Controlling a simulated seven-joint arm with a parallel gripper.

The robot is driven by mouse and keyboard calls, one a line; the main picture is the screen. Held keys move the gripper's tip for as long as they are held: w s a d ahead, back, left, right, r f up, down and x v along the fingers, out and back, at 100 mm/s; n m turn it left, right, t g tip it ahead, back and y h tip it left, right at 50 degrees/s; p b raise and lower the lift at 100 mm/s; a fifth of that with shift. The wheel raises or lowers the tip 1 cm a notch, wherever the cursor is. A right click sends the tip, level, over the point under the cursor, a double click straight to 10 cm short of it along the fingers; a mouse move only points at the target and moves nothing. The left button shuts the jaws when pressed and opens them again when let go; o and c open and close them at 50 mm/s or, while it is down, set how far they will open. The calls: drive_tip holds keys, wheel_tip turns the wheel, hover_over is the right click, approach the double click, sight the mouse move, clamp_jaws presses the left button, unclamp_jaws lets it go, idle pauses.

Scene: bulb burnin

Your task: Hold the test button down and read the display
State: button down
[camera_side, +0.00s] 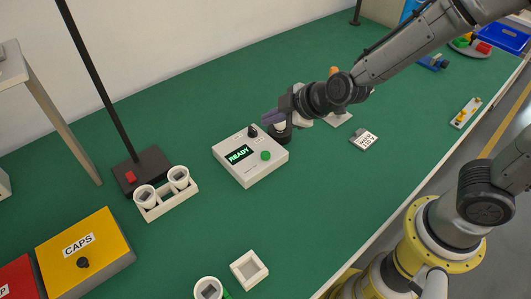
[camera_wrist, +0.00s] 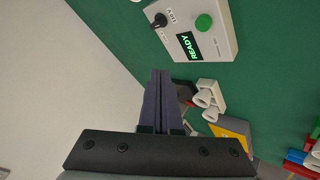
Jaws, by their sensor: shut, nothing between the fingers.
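The white tester box (camera_side: 262,170) stands on the green bench, its display (camera_side: 239,154) lit green with READY. Its green test button (camera_side: 266,156) is raised and untouched, and a black knob (camera_side: 252,131) sits near the back. The wrist view shows the same display (camera_wrist: 189,46), green button (camera_wrist: 204,22) and knob (camera_wrist: 160,19). My gripper (camera_side: 266,117) is shut and empty, above and behind the box's back right corner, apart from the button. Its two dark fingers (camera_wrist: 158,74) lie together in the wrist view.
A white rack (camera_side: 168,205) holds two white cups left of the box. A black stand (camera_side: 140,171) rises behind it. A yellow CAPS box (camera_side: 86,252) and a small empty white tray (camera_side: 249,270) are nearer.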

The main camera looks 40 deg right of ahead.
sight(270, 155)
drive_tip(key=shift+f, duration=0.1)
drive_tip(key=shift+f, duration=4.3)
drive_tip(key=shift+f, duration=0.1)
drive_tip(key=shift+f, duration=0.3)
drive_tip(key=shift+f, duration=0.5)
idle(0.4)
drive_tip(key=shift+r, duration=0.1)
idle(0.4)
drive_tip(key=shift+r, duration=0.8)
drive_tip(key=shift+r, duration=2.55)
